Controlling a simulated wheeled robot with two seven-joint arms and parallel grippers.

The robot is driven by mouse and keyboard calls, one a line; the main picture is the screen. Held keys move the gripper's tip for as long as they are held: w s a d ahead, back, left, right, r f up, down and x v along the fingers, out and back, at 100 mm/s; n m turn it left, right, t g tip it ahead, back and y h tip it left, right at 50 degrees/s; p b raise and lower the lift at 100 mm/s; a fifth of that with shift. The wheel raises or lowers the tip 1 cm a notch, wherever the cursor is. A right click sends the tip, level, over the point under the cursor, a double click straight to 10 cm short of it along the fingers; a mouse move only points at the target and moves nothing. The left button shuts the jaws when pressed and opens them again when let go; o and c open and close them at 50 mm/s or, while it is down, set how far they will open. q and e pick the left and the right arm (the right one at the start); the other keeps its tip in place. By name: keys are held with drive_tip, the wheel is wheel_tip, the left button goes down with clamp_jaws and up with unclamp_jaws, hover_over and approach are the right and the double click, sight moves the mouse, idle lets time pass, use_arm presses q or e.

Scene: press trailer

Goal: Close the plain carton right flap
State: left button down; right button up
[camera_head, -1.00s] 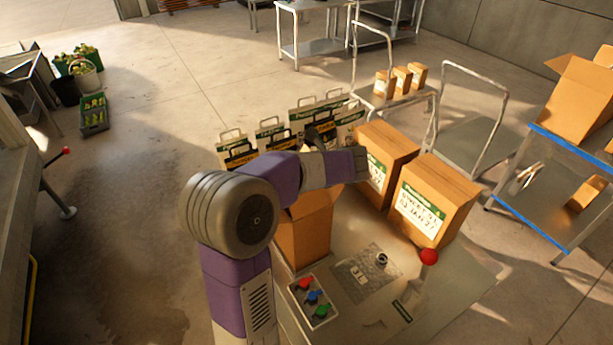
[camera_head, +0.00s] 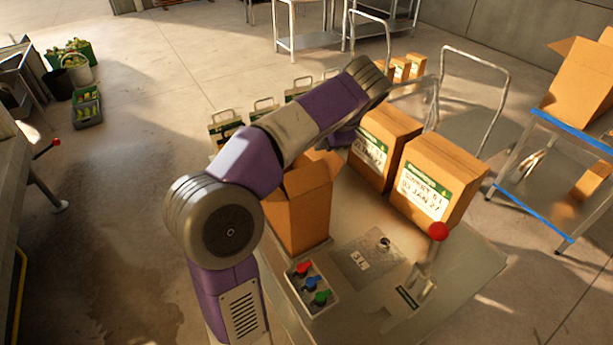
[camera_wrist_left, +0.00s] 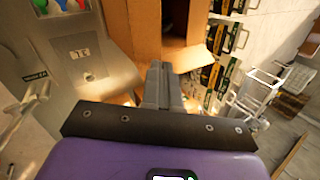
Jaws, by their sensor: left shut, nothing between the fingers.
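The plain carton (camera_head: 298,222) stands on the bench with flaps raised at its top. A right-hand flap (camera_head: 320,168) shows upright and tilted beneath my left arm. In the left wrist view the carton (camera_wrist_left: 146,30) is just beyond my fingers, and one flap (camera_wrist_left: 190,58) sticks out beside the fingertips. My left gripper (camera_wrist_left: 160,70) is shut and empty, close to the carton; I cannot tell whether it touches the flap. In the head view my forearm and wrist hide its fingers. My right gripper is in neither view.
Two closed labelled cartons (camera_head: 384,147) (camera_head: 437,182) stand right of the plain carton. A button box (camera_head: 313,288) and a red-knobbed lever (camera_head: 439,232) are at the front of the bench. Several paper carriers (camera_head: 226,128) stand behind. A blue-edged trolley (camera_head: 535,212) is far right.

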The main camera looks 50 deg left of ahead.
use_arm(q)
drive_tip(key=d+n, duration=0.1)
drive_tip(key=n, duration=0.1)
drive_tip(key=b, duration=0.2)
approach(303, 169)
wheel_tip(303, 169, down, 3)
drive_tip(key=a+f, duration=0.2)
drive_tip(key=shift+w+a+n+h, duration=0.15)
drive_tip(key=shift+a+n+h, duration=0.15)
drive_tip(key=shift+a, duration=0.1)
drive_tip(key=shift+w+a+f, duration=0.1)
drive_tip(key=shift+a+f, duration=0.2)
drive_tip(key=shift+f, duration=0.05)
